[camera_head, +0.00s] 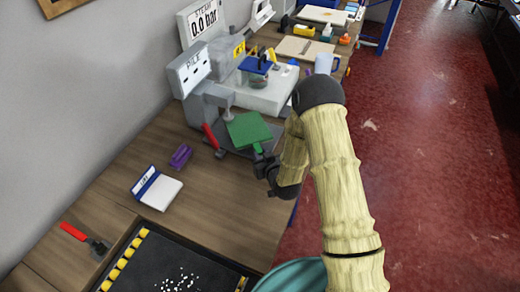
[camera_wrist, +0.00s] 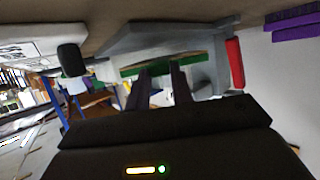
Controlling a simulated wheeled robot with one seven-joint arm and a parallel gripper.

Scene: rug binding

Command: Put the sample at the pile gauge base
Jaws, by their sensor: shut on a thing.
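The sample (camera_head: 248,130) is a flat green square, seen over the grey base plate of the pile gauge (camera_head: 225,147) in the head view. My gripper (camera_head: 262,160) is shut on the sample's near edge. In the wrist view, the sample (camera_wrist: 165,62) shows edge-on as a green strip with a tan layer, at the tips of my dark fingers (camera_wrist: 160,82). The grey gauge base (camera_wrist: 160,35) lies close to it there. I cannot tell whether sample and base touch. The gauge's display box (camera_head: 190,72) reads "PILE".
A red handle (camera_head: 211,136) sticks up at the base's left. A purple block (camera_head: 181,156) and a white box with a blue edge (camera_head: 157,188) lie nearer. A grey machine (camera_head: 268,92) stands behind. A dark tray (camera_head: 165,262) fills the front.

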